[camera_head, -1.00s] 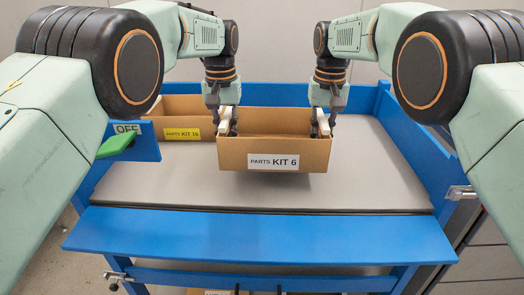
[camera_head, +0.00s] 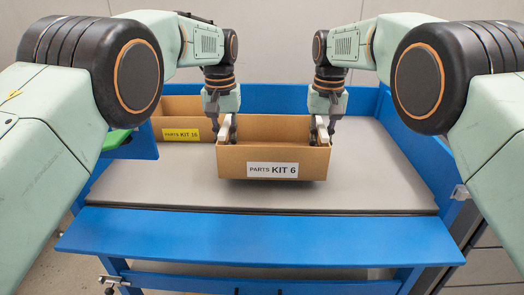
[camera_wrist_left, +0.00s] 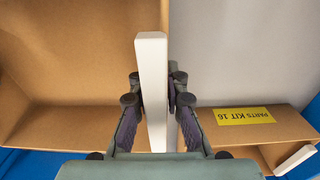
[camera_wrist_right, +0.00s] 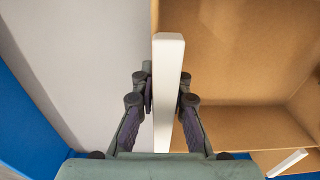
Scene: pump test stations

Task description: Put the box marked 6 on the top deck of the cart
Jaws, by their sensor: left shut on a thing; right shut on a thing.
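The box marked KIT 6 (camera_head: 237,163) is an open brown carton with a white label on its front and white grips at its two ends. It is level, over the middle of the cart's grey top deck (camera_head: 150,190); a dark shadow lies close under it, and I cannot tell whether it touches the deck. My left gripper (camera_head: 228,132) is shut on the left white grip, which shows in the left wrist view (camera_wrist_left: 152,65). My right gripper (camera_head: 321,133) is shut on the right white grip, also in the right wrist view (camera_wrist_right: 167,70).
A brown box marked KIT 16 (camera_head: 175,123), with a yellow label, stands at the deck's back left. Blue walls (camera_head: 425,145) edge the deck, and a blue ledge (camera_head: 260,236) runs along the front. The deck right of the held box is clear.

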